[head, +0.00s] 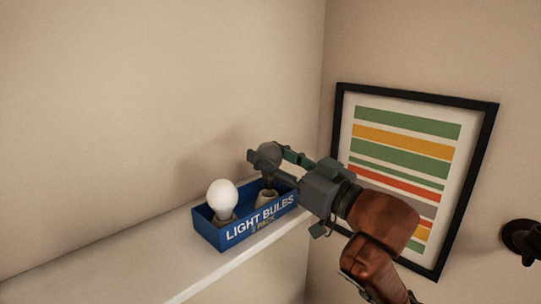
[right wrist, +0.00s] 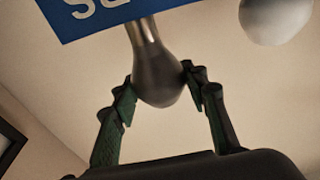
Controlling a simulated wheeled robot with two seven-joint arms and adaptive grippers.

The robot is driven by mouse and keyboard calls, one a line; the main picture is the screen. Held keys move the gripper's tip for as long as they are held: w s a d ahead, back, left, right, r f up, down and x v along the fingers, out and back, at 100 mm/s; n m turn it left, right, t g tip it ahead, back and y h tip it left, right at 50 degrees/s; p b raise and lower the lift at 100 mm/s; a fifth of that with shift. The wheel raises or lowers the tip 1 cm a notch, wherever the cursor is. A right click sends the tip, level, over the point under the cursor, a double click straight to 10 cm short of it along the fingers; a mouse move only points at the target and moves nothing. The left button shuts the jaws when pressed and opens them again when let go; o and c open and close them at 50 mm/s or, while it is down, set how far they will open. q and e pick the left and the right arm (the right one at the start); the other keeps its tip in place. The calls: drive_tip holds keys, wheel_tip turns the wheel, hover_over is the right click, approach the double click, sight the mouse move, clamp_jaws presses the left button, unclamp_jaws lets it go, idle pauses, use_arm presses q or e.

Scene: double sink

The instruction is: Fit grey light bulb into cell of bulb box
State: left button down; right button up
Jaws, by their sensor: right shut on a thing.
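The blue bulb box (head: 218,235), lettered "LIGHT BULBS 2 PACK", stands on the white shelf; its blue wall shows at the top of the right wrist view (right wrist: 62,25). A white bulb (head: 222,194) stands upright in its left cell. My right gripper (head: 266,160) is shut on the grey bulb (right wrist: 158,78), one finger on each side of the glass. The grey bulb is over the right cell (head: 266,199), base down. Its metal base (right wrist: 144,30) overlaps the box rim in the wrist view; how deep it sits I cannot tell. My left gripper is out of view.
The white shelf (head: 110,262) runs along the wall, bare to the left of the box. A framed striped picture (head: 408,150) hangs behind my right arm. A dark round fixture (head: 522,240) is at the far right.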

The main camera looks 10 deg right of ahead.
idle(0.3)
drive_tip(key=shift+f+b, duration=1.15)
drive_tip(key=shift+f, duration=0.85)
drive_tip(key=o, duration=0.9)
drive_tip(key=shift+o, duration=0.2)
drive_tip(key=v, duration=0.7)
drive_tip(key=shift+s, duration=0.2)
drive_tip(key=shift+d+f, duration=0.1)
drive_tip(key=shift+d, duration=0.1)
